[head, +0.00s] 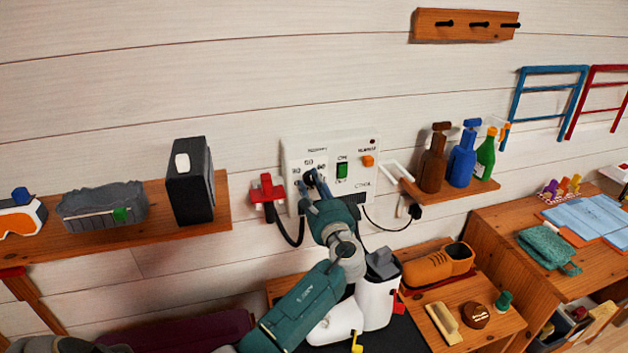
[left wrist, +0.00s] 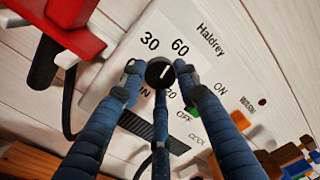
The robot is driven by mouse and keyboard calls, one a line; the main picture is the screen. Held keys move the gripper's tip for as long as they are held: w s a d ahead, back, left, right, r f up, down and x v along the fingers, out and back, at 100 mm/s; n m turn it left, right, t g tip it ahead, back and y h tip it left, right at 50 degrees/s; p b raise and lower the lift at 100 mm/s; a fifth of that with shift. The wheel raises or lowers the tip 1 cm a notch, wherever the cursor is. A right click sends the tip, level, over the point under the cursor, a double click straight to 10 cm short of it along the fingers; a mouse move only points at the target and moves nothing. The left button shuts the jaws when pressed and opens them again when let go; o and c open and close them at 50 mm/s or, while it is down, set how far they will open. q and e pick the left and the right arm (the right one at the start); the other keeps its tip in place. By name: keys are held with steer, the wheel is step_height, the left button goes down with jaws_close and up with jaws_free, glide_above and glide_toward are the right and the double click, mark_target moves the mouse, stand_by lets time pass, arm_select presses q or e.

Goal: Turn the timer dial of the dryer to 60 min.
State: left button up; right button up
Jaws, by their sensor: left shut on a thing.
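The dryer (head: 325,146) is a white control box on the plank wall, with a green ON/OFF switch (head: 342,170). Its black timer dial (left wrist: 160,72) shows in the left wrist view, with a short white pointer mark leaning up and slightly right, roughly toward the 60 label (left wrist: 180,47). The 30 label (left wrist: 149,41) is to the left of it. My left gripper (left wrist: 160,80) is closed around the dial, with blue fingers on both sides and one below. In the head view my left gripper (head: 313,184) covers most of the dial. My right gripper is not in view.
A shelf (head: 150,238) holds a black box (head: 190,182). Spray bottles (head: 462,155) stand on a right shelf.

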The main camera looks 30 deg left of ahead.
arm_select(q)
steer(key=shift+s+a+f+m+p, duration=0.15)
steer(key=shift+m+p, duration=0.1)
steer(key=shift+m, duration=0.2)
steer(key=shift+d+f+m+p, duration=0.1)
steer(key=shift+m+p, duration=0.1)
steer(key=shift+m, duration=0.25)
steer(key=shift+a, duration=0.1)
steer(key=o, duration=1.1)
steer(key=shift+o, duration=0.4)
steer(key=shift+r, duration=0.2)
steer(key=shift+s+d, duration=0.15)
steer(key=shift+d, duration=0.15)
steer(key=v, duration=1.1)
steer(key=shift+s, duration=0.3)
